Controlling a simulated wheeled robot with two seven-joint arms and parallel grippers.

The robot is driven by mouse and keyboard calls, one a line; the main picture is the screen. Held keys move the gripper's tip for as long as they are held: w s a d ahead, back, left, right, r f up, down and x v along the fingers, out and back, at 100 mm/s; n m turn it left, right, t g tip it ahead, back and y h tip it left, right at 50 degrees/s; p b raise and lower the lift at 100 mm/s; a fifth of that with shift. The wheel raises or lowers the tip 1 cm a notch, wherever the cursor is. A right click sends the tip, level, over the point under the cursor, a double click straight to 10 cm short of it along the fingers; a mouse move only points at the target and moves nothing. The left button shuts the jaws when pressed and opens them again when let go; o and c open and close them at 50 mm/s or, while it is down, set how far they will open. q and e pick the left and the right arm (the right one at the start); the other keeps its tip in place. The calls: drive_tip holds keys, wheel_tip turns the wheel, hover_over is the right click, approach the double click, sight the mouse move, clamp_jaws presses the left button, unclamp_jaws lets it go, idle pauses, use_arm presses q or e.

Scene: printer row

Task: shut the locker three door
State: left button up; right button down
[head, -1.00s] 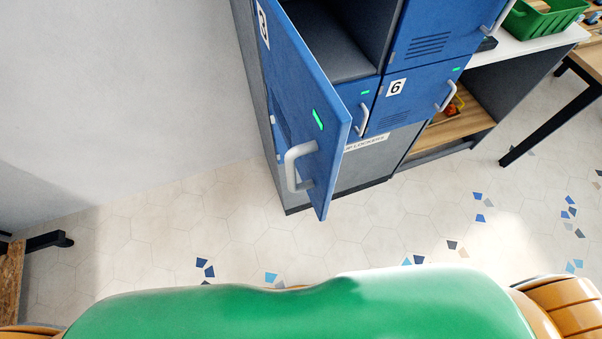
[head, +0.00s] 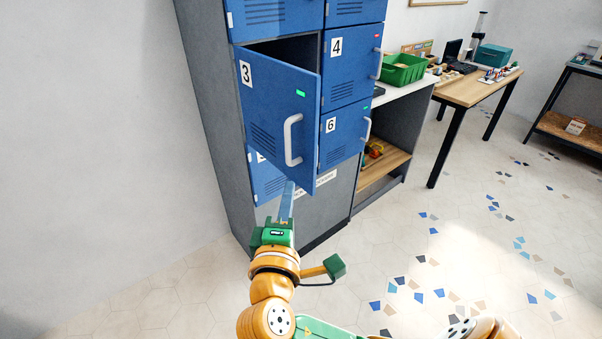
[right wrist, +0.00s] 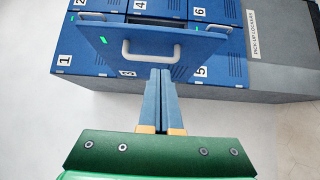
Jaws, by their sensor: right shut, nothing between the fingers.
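The blue locker three door (head: 268,112) stands partly open in the head view, swung outward, with a dark gap above it. It carries a white "3" label, a green light and a pale bar handle (head: 290,140). The door (right wrist: 178,40) and its handle (right wrist: 150,52) also show in the right wrist view. My right gripper (head: 288,188) is shut and empty, just below the door's lower edge in the head view. In the wrist view its blue fingers (right wrist: 160,74) point at the door near the handle; I cannot tell whether they touch. My left gripper is out of view.
Locker four (head: 351,75) and locker six (head: 341,137) are shut to the right. A green crate (head: 404,70) sits on the white counter beside them. A wooden table (head: 478,88) stands farther right. The tiled floor (head: 390,240) in front is clear.

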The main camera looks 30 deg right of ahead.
sight(309, 151)
drive_tip(key=w+d, duration=0.2)
drive_tip(key=w+d+p, duration=0.1)
drive_tip(key=w+d, duration=0.1)
drive_tip(key=d, duration=0.1)
drive_tip(key=w+d+p, duration=0.1)
drive_tip(key=w+d, duration=0.1)
drive_tip(key=d, duration=0.1)
drive_tip(key=shift+d, duration=0.35)
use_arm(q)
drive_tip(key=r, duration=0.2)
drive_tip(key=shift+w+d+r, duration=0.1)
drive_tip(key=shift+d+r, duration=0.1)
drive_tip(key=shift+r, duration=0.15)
use_arm(e)
drive_tip(key=shift+a, duration=0.1)
